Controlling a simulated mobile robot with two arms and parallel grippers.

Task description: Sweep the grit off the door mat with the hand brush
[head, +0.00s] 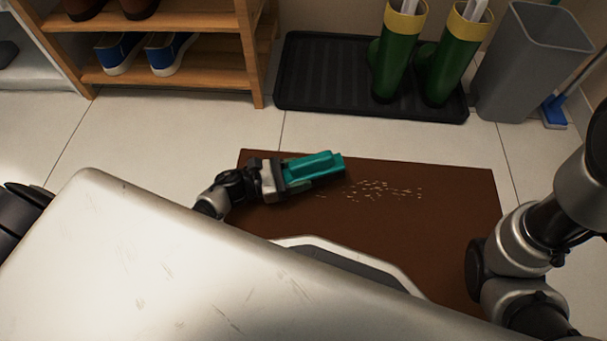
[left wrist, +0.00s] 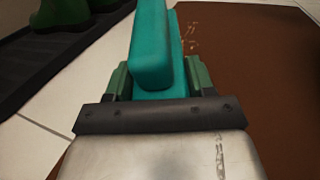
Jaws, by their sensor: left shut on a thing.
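The brown door mat (head: 440,235) lies flat on the tiles in front of me. Pale grit (head: 385,190) is scattered on its upper middle part, with a little nearer the brush. My left gripper (head: 285,175) is shut on the teal hand brush (head: 318,168) and holds it over the mat's left part, left of the grit. In the left wrist view the brush (left wrist: 152,50) sits between the fingers, and some grit (left wrist: 192,38) shows beside it on the mat (left wrist: 265,80). Whether the bristles touch the mat is hidden. My right gripper is out of view; only its arm shows at right.
A black ribbed boot tray (head: 325,75) with green boots (head: 397,50) stands behind the mat. A grey bin (head: 525,60) and a blue broom (head: 555,110) are at the back right. A wooden shoe rack (head: 185,82) holds blue shoes. Bare tiles lie left of the mat.

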